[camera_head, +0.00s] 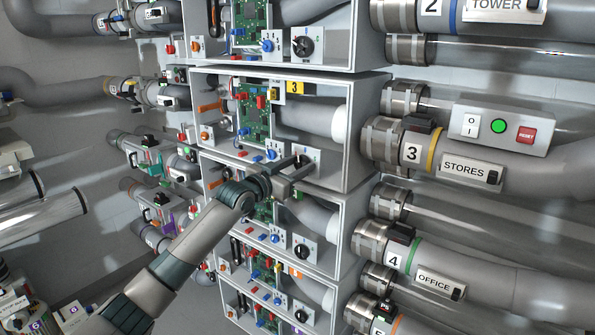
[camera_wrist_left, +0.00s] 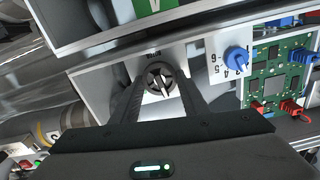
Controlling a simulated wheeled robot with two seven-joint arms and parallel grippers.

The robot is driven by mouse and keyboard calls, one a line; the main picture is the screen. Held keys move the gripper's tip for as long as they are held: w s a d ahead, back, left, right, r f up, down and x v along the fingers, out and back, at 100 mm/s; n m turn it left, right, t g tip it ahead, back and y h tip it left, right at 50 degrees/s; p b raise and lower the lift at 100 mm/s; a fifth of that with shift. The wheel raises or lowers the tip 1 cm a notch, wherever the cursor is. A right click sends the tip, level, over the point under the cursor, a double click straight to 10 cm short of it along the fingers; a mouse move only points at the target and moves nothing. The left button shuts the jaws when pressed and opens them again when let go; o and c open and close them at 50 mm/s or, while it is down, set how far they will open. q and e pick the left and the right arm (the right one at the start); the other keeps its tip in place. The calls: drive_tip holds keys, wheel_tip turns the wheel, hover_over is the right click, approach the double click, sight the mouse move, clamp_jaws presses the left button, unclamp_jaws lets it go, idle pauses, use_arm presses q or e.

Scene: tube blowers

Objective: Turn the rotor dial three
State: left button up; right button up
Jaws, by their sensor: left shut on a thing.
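The rotor dial of box three is a round black knob on a white plate; it shows between my fingers in the left wrist view (camera_wrist_left: 160,79). In the head view the dial (camera_head: 302,160) is partly hidden behind my left gripper (camera_head: 292,176). That gripper reaches into the open front of the grey box (camera_head: 345,180) with the yellow 3 label (camera_head: 294,87). Its two fingers stand on either side of the dial and are shut on it. My right gripper is in neither view.
A blue selector knob (camera_wrist_left: 236,60) and a green circuit board (camera_wrist_left: 278,85) sit beside the dial. Similar boxes with black dials (camera_head: 302,251) are stacked above and below. A control box with a red RESET button (camera_head: 526,135) is at the right, above the STORES pipe (camera_head: 540,185).

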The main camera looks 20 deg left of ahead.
use_arm(q)
drive_tip(key=shift+m, duration=0.7)
drive_tip(key=o, duration=1.1)
drive_tip(key=shift+s, duration=0.1)
